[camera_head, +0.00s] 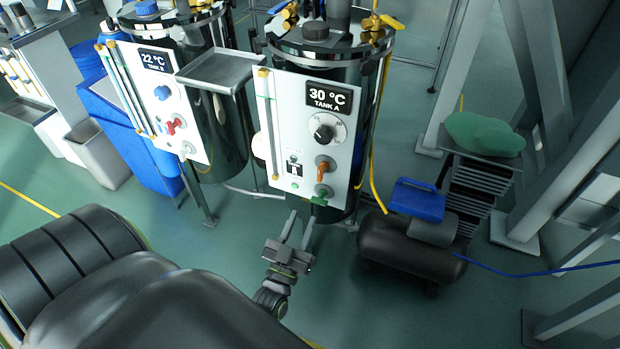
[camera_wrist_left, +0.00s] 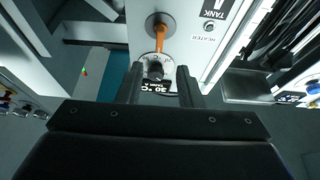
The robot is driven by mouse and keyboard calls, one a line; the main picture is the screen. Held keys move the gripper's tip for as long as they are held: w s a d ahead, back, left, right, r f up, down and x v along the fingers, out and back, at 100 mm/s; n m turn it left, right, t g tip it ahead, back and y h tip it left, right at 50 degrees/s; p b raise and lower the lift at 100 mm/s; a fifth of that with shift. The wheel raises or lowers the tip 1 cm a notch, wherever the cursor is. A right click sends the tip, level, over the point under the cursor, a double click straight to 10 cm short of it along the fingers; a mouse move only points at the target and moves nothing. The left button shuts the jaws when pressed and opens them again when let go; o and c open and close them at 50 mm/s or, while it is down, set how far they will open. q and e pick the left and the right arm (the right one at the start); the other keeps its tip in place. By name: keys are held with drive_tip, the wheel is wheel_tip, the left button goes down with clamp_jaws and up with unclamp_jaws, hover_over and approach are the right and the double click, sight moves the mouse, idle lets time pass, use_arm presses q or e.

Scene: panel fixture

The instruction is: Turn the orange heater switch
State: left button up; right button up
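The orange heater switch (camera_head: 322,172) is a lever on a round grey base on the white Tank A panel (camera_head: 273,145). It hangs below a black dial knob (camera_head: 324,133) and above a green valve handle (camera_head: 321,195). My left gripper (camera_head: 299,216) is open and empty, with its fingers pointing up toward the panel's lower edge, apart from the switch. In the left wrist view the orange switch (camera_wrist_left: 160,40) shows beyond the fingertips of the left gripper (camera_wrist_left: 158,75). The word HEATER is printed beside it. My right gripper is not in view.
Tank B (camera_head: 235,130) with its own panel stands left of Tank A, and a metal tray (camera_head: 212,70) juts out between them. A yellow hose (camera_head: 378,160) runs down Tank A's right side. A black compressor (camera_head: 410,245) sits at the right on the green floor.

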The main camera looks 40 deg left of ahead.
use_arm(q)
drive_tip(key=v, duration=0.4)
idle(0.5)
drive_tip(key=shift+f, duration=0.1)
